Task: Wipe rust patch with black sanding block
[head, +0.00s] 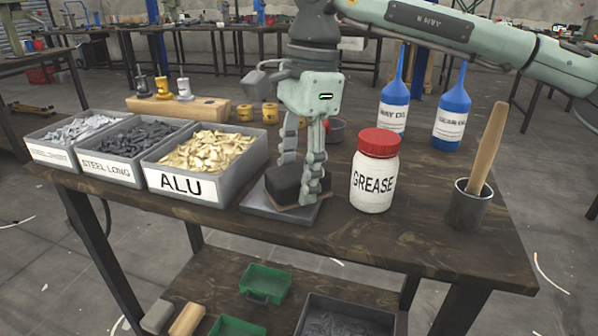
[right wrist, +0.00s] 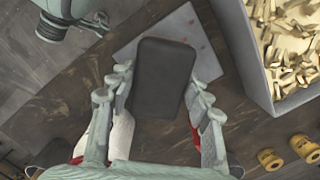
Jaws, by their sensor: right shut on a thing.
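My right gripper (head: 298,186) points down and is shut on the black sanding block (head: 282,182). In the right wrist view the block (right wrist: 162,78) sits between the fingertips of the right gripper (right wrist: 160,80). The block is low over a flat grey metal plate (head: 262,209) on the table; I cannot tell if they touch. In the right wrist view a few small reddish marks show on the plate (right wrist: 193,24) beside the block. The rest of the rust patch is hidden under the block.
The white grease jar (head: 374,182) with a red lid stands close right of the gripper. The ALU bin (head: 222,190) is close left. Two blue bottles (head: 395,105) and a cup with a wooden handle (head: 468,208) stand further right. The table's front edge is clear.

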